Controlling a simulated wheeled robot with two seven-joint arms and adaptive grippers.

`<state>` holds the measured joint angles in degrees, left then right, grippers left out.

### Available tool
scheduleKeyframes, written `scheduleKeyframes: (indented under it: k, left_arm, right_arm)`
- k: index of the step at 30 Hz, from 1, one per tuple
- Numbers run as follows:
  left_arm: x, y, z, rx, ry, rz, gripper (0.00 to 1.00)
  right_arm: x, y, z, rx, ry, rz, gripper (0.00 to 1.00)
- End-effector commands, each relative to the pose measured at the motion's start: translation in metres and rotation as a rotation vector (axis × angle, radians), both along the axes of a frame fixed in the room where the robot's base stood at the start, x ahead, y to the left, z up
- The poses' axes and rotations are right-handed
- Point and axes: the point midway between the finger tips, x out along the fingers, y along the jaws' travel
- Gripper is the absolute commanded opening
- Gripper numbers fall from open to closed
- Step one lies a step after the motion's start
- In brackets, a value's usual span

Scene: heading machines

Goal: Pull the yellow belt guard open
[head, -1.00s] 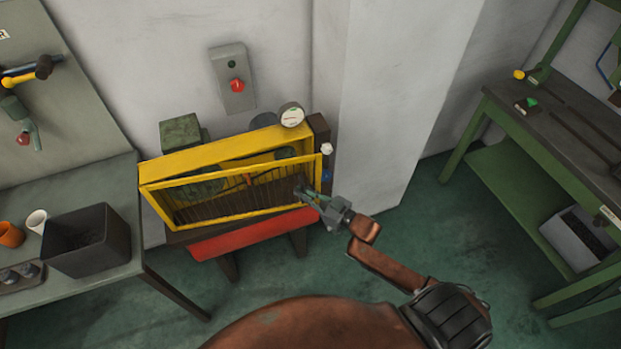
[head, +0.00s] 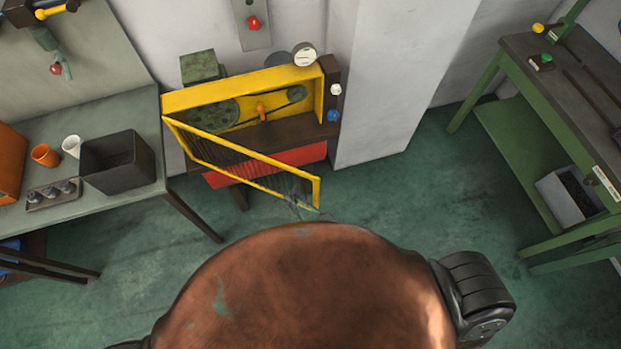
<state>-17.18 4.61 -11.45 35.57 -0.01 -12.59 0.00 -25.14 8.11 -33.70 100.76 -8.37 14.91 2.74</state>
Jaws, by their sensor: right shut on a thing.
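The yellow belt guard (head: 246,159) is a barred frame hinged at its left side on the yellow machine housing (head: 236,87). It stands swung out toward me, its right edge well away from the housing. Inside the housing a green pulley (head: 212,113), a belt and an orange handle (head: 262,112) show. My right gripper (head: 297,204) is at the guard's lower right corner, shut on the guard. Its arm is mostly hidden behind my brown body. My left gripper is out of view.
A grey bench (head: 103,192) with a black bin (head: 125,160) and cups stands at the left. A green-legged workbench (head: 577,110) stands at the right. A white pillar (head: 385,90) is right of the machine. Green floor between them is free.

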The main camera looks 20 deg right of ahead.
Motion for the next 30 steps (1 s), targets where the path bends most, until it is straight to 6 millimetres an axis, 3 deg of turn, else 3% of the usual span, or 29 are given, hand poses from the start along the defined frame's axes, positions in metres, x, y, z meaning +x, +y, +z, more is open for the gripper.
scheduleKeyframes:
  k: [6,12,19,28,29,30]
  left_arm:
    - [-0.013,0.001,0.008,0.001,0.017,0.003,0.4]
    - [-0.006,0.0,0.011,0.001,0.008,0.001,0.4]
    - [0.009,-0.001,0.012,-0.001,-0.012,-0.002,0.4]
    - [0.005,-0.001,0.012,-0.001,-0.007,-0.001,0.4]
    - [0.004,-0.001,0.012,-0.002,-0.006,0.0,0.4]
    - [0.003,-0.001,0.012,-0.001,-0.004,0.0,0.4]
  right_arm:
    - [-0.033,0.041,0.001,0.0,0.0,-0.004,0.0]
    - [-0.049,0.063,0.001,-0.001,-0.002,-0.007,0.0]
    - [-0.055,0.071,0.0,-0.003,-0.001,-0.006,0.0]
    - [-0.056,0.071,-0.001,-0.003,-0.001,-0.004,0.0]
    - [-0.056,0.071,-0.001,-0.003,-0.001,-0.004,0.1]
    - [-0.055,0.071,-0.001,-0.003,-0.001,-0.004,0.13]
